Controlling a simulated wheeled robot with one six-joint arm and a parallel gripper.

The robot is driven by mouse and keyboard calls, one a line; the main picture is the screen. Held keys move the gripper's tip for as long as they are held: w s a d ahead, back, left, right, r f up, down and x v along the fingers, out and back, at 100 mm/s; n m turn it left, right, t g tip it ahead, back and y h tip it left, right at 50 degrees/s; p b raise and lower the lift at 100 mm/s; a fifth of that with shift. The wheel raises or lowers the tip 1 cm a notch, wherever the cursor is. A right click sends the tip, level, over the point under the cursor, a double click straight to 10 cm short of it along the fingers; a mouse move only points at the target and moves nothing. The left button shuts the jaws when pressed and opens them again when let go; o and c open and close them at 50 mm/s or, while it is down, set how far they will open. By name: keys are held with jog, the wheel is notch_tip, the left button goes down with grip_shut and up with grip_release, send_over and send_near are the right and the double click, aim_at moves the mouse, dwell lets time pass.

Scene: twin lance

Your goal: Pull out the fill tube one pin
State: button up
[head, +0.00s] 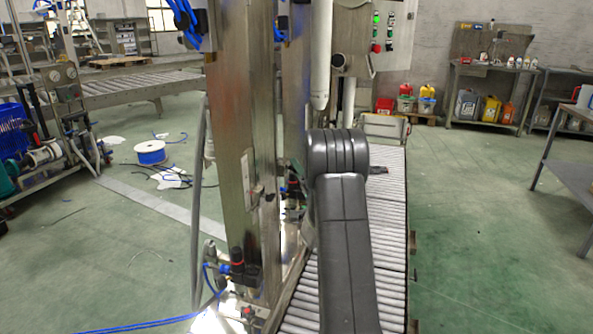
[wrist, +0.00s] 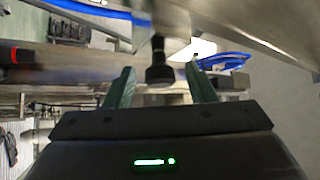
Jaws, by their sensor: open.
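In the wrist view my gripper (wrist: 160,70) shows two green fingers, open and spread apart. A black knob on a narrower dark stem (wrist: 159,72) shows between the fingertips, with a gap on both sides. It looks like a pin's knob, but I cannot tell for sure whether it is the fill tube one pin. The fingers do not clearly touch it. In the head view a pale vertical tube (head: 321,55) hangs above the roller conveyor, behind my dark arm. My gripper is hidden there by my arm and the steel column.
A steel column (head: 240,120) stands just left of my arm. The roller conveyor (head: 392,220) runs under it. A control box (head: 393,35) is behind. In the wrist view a steel surface (wrist: 265,20) and blue hose (wrist: 225,60) lie close. The green floor at right is open.

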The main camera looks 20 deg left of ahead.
jog(key=shift+w+a+r, duration=0.25)
jog(key=shift+w+a, duration=0.05)
jog(key=shift+a, duration=0.15)
grip_shut()
jog(key=shift+w+d+f+b, duration=0.1)
jog(key=shift+d+b, duration=0.55)
jog(key=shift+d, duration=0.5)
grip_release()
jog(key=shift+d, duration=0.1)
